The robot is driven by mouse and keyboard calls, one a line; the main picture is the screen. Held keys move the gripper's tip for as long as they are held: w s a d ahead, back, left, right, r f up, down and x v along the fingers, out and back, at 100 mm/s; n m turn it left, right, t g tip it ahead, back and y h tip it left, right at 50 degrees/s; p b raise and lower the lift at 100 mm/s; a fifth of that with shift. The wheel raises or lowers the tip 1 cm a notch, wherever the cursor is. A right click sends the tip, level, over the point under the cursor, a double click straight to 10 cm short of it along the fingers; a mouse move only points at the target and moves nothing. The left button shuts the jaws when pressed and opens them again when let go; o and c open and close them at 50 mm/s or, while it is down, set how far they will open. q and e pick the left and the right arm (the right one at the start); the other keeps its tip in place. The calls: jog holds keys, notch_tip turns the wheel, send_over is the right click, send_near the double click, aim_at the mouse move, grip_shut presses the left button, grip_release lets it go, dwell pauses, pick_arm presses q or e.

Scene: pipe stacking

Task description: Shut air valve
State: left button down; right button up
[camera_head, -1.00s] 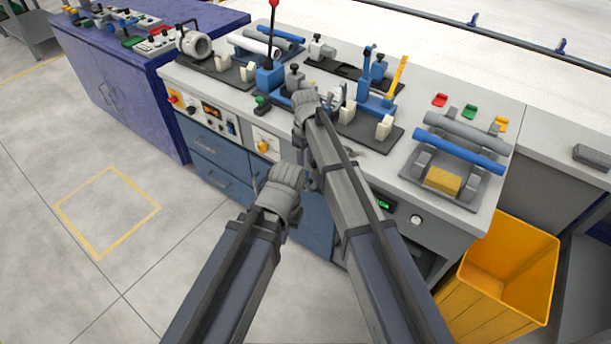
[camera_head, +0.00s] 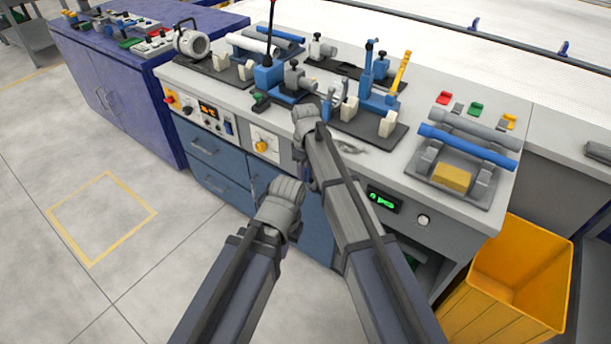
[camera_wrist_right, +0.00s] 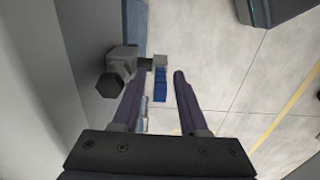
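The right wrist view shows a grey fitting with a dark hexagonal knob (camera_wrist_right: 112,84), sticking out beside a grey vertical surface. I take it for the air valve, but its label does not show. In the head view my right arm hides the fitting, and my right fingers cannot be made out against the bench front. My left gripper is hidden behind its own arm.
The grey bench (camera_head: 366,168) carries clamps, pipes and a rack with a blue pipe (camera_head: 465,145). A panel with a yellow knob (camera_head: 261,146) is on its front. An orange bin (camera_head: 500,305) stands at the right. The floor at left is clear.

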grip_shut()
dwell(1.2)
